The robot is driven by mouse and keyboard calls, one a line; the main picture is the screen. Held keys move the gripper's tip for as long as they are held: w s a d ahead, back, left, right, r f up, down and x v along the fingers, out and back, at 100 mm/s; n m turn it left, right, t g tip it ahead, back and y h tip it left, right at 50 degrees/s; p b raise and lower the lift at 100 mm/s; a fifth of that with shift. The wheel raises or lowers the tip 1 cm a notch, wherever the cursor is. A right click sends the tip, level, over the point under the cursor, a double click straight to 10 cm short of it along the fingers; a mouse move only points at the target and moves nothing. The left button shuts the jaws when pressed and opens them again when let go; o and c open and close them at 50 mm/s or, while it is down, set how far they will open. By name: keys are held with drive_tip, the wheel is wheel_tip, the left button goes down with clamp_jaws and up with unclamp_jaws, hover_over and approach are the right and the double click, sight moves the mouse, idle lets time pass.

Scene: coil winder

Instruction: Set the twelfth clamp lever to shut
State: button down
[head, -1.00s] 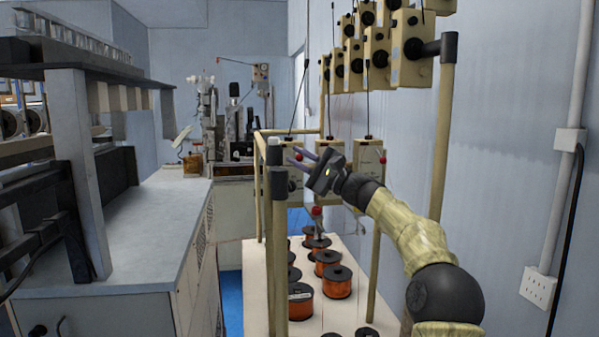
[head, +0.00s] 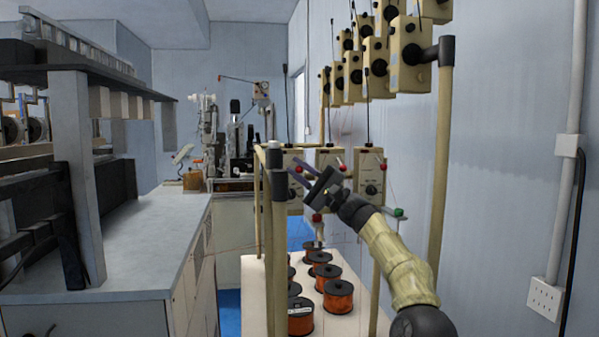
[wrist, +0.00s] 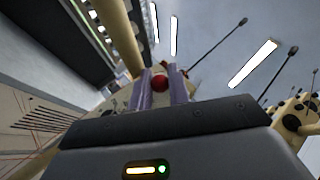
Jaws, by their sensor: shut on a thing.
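Beige tension boxes (head: 328,158) hang in a row on the frame, with small ball-ended levers by them. My gripper (head: 301,171) is at the left box, its fingers pointing left and up. In the wrist view a red ball knob (wrist: 159,83) sits between the two purplish fingers (wrist: 160,94), which are shut on it. Other red knobs (head: 341,168) show to the right, and a green knob (head: 398,212) is at the lower right. I cannot read which lever is the twelfth. The held lever's arm is mostly hidden by the fingers.
Copper wire spools (head: 338,296) stand on the pale shelf (head: 350,327) below. Frame posts (head: 278,225) rise close to my gripper, and more boxes (head: 405,55) hang above. A grey bench (head: 150,240) stands at left; the wall is close at right.

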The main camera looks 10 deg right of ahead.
drive_tip(key=c, duration=1.4)
unclamp_jaws()
drive_tip(key=shift+o, duration=0.2)
drive_tip(key=shift+f, duration=0.1)
drive_tip(key=b+v, duration=1)
drive_tip(key=v, duration=0.2)
